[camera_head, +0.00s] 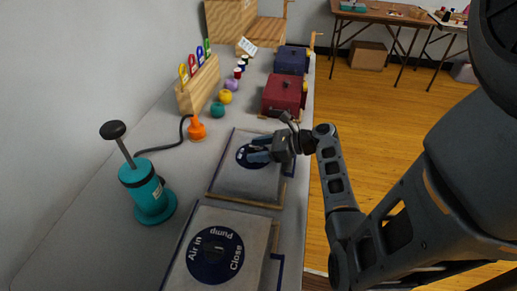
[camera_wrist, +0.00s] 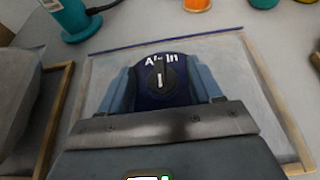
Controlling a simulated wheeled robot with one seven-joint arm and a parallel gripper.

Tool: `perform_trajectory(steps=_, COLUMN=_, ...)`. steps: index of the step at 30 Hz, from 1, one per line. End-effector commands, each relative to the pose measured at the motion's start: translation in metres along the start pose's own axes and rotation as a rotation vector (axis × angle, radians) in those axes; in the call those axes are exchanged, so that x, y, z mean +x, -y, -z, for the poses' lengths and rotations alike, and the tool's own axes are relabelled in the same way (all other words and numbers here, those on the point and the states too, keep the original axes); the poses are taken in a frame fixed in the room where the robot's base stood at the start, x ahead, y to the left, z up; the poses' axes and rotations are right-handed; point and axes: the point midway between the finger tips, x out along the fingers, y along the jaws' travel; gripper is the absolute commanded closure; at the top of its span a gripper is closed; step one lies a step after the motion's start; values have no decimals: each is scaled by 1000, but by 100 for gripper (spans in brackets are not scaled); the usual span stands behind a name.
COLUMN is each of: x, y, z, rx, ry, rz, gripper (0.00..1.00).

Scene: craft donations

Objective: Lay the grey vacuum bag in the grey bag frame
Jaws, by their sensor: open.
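A grey vacuum bag (camera_head: 232,180) with a dark blue round valve disc lies flat within a wood-edged frame (camera_head: 243,204), midway along the table. The bag (camera_wrist: 225,75) and its frame (camera_wrist: 272,95) also fill the wrist view. My gripper (camera_head: 259,150) is over this bag's disc. In the wrist view its fingers (camera_wrist: 162,85) are apart, one each side of the black valve knob (camera_wrist: 162,75), not closed on it. Whether they touch the bag is unclear. A second, similar bag (camera_head: 205,221), marked "Air in", "Pump" and "Close", lies in the foreground with wood and blue edges showing.
A wooden block with coloured-handled tools (camera_head: 200,88), thread spools (camera_head: 231,85), a red box (camera_head: 284,95) and a blue box (camera_head: 291,60) stand farther back.

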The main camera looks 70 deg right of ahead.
Motion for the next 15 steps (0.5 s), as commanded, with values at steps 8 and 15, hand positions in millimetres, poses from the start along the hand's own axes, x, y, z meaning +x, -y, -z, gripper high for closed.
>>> perform_trajectory(steps=8, x=-7, y=0, z=-2, rx=-1, ry=0, rz=1, gripper=36)
perform_trajectory(steps=15, x=-49, y=1, z=-1, rx=-1, ry=0, rz=3, gripper=36)
